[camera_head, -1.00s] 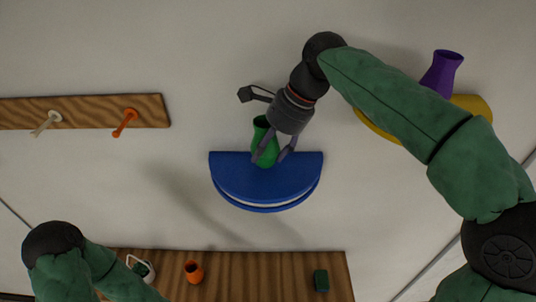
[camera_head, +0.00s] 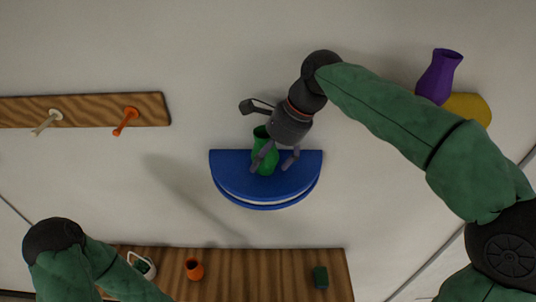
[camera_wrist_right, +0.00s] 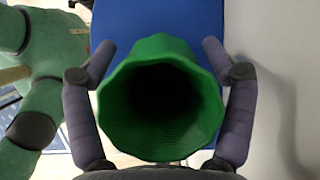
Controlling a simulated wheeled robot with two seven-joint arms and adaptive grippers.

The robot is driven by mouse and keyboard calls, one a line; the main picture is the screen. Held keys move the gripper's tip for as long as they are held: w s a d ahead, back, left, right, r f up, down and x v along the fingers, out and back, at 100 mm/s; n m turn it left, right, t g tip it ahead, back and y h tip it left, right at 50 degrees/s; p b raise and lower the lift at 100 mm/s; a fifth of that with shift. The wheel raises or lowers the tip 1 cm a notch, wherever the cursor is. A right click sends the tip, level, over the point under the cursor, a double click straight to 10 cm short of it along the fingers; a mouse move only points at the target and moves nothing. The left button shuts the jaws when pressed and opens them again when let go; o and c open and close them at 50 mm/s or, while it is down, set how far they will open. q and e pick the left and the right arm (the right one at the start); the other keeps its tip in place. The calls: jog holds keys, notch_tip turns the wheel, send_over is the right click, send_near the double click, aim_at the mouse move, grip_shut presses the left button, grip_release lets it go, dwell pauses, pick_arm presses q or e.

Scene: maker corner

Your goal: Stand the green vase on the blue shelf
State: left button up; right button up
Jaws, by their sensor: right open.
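The green vase (camera_head: 267,161) is upright over the top of the blue shelf (camera_head: 231,174), near its middle, and its base appears to rest on it. My right gripper (camera_head: 270,167) is open around the vase, one finger on each side. In the right wrist view I look into the vase's dark mouth (camera_wrist_right: 160,135), with the fingers spread beside it and gaps near their tips. The blue shelf (camera_wrist_right: 180,18) lies behind the vase there.
A yellow shelf (camera_head: 468,108) with a purple vase (camera_head: 439,76) is at the upper right, partly behind my right arm. A wooden peg board (camera_head: 80,110) is at the left. A wooden surface (camera_head: 255,276) below holds an orange pot (camera_head: 194,269) and a dark green block (camera_head: 320,277).

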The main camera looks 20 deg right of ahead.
jog(key=shift+r, duration=0.1)
jog(key=v, duration=1.2)
